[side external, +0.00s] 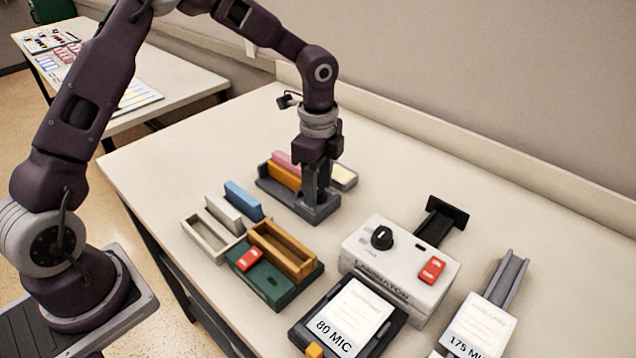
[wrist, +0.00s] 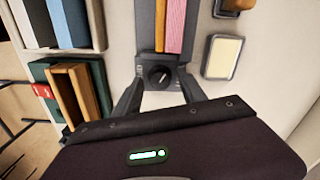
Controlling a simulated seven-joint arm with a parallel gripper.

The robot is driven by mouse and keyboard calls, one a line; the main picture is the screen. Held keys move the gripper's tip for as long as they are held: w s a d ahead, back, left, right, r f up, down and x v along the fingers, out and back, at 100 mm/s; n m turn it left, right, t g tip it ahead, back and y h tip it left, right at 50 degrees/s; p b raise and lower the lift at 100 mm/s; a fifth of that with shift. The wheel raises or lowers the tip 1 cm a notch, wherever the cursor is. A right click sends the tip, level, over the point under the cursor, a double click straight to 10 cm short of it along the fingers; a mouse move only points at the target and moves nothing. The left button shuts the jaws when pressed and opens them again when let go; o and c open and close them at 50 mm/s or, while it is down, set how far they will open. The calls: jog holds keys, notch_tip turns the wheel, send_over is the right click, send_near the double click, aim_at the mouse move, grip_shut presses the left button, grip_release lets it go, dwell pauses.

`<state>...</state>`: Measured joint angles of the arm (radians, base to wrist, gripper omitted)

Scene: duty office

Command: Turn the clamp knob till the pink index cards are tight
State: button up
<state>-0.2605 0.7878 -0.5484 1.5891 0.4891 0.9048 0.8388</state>
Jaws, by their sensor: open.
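The clamp is a dark grey tray (side external: 268,193) that also shows in the wrist view (wrist: 145,30). Pink index cards (side external: 287,161) stand in it beside an orange block (side external: 284,177); the cards also show in the wrist view (wrist: 175,28). The round black clamp knob (wrist: 159,76), with a pale pointer mark, sits at the near end of the clamp in the wrist view. My gripper (wrist: 160,83) is open, with one finger on each side of the knob and a visible gap at both. In the side view my gripper (side external: 316,197) hides the knob.
A pale yellow pad in a grey holder (side external: 343,177) lies close beside the clamp. White and blue blocks (side external: 243,200), a wooden tray (side external: 283,251) and a green base (side external: 274,283) stand nearby. A white laminator (side external: 400,267) is to the right. The table behind the clamp is clear.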

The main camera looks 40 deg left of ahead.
grip_shut()
jog(key=shift+m, duration=0.3)
jog(key=shift+r+m, duration=0.1)
jog(key=shift+m, duration=2.7)
grip_release()
